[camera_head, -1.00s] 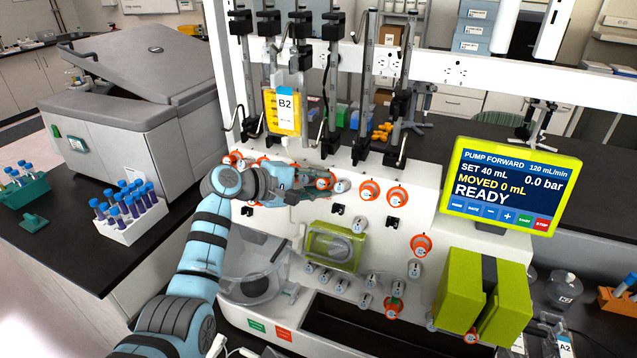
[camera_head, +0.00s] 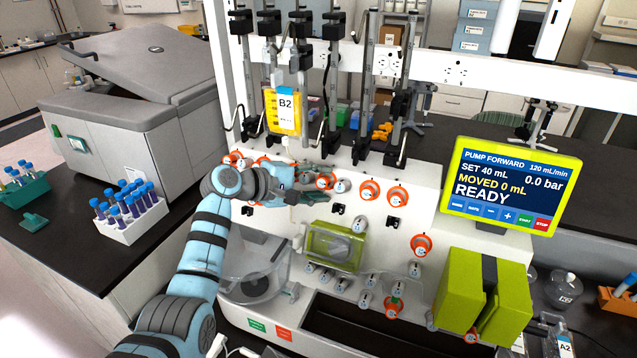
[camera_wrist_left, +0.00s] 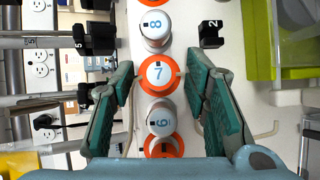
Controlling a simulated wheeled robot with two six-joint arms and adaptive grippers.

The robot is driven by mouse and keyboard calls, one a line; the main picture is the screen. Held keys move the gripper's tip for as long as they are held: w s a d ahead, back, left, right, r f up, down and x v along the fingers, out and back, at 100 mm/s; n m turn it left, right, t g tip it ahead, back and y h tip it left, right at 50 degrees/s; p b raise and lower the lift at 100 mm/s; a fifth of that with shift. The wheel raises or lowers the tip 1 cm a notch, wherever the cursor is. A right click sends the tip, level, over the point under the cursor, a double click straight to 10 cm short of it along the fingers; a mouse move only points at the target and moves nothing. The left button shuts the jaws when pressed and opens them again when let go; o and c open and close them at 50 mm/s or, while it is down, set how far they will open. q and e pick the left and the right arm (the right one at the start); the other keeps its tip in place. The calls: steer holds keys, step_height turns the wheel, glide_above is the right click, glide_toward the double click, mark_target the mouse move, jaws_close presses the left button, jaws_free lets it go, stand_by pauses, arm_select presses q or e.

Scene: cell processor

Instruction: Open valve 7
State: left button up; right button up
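Valve 7 (camera_wrist_left: 158,77) is a round white knob with a blue "7" and an orange ring behind it. In the left wrist view it sits between the two spread fingers of my left gripper (camera_wrist_left: 160,67), with a gap on each side. In the head view my left gripper (camera_head: 322,184) is open at the white panel, its fingers above and below valve 7 (camera_head: 325,181). The right gripper is not in view.
Valve 8 (camera_wrist_left: 156,27) and valve 6 (camera_wrist_left: 161,120) are close neighbours in the same row. A yellow-green pump display (camera_head: 500,185) reading READY stands at right. A bag marked B2 (camera_head: 283,112) hangs above my gripper. Clamps on vertical rods stand above the valve row.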

arm_select(q)
steer(key=v, duration=1.2)
